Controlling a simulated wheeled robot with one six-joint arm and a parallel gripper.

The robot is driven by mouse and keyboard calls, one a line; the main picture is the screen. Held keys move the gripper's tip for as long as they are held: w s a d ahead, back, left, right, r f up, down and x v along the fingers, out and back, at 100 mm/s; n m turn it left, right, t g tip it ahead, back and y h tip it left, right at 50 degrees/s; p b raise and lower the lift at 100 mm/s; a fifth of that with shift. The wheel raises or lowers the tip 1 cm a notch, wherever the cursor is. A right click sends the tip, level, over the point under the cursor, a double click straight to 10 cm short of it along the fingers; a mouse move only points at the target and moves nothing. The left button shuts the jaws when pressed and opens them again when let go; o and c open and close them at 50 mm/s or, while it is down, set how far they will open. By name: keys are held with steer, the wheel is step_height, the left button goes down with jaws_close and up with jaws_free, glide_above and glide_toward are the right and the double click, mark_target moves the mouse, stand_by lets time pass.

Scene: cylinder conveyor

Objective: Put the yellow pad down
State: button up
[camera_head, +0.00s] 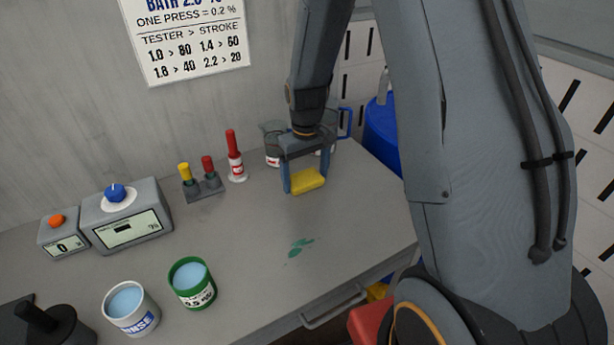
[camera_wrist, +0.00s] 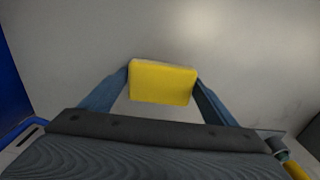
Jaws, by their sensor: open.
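The yellow pad (camera_head: 308,181) appears to lie flat on the grey bench top, towards its back right. My gripper (camera_head: 306,187) is open and low over the bench, with one finger on each side of the pad. In the wrist view the pad (camera_wrist: 162,83) sits between the two fingertips (camera_wrist: 162,75). The fingers are very close to its edges, and I cannot tell whether they touch it.
A clear jug with a blue handle (camera_head: 345,123) stands behind my gripper. A red-topped bottle (camera_head: 234,158) and a holder with yellow and red sticks (camera_head: 203,187) stand left. A green stain (camera_head: 300,246), green-rimmed cup (camera_head: 192,284) and rinse cup (camera_head: 131,308) are nearer the front.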

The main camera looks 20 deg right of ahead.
mark_target(305, 179)
steer(key=shift+s+a+f, duration=0.2)
steer(key=shift+s+f, duration=0.15)
steer(key=shift+f, duration=0.15)
steer(key=shift+w+r, duration=0.1)
steer(key=shift+r, duration=0.2)
step_height(305, 179, up, 12)
steer(key=b, duration=0.2)
steer(key=s+f+m, duration=0.1)
steer(key=s+f, duration=0.1)
steer(key=s, duration=0.6)
steer(key=s+f+m, duration=0.1)
steer(key=s, duration=0.7)
steer(key=shift+s+f+t, duration=0.15)
steer(key=shift+f+t, duration=0.2)
steer(key=shift+t, duration=0.05)
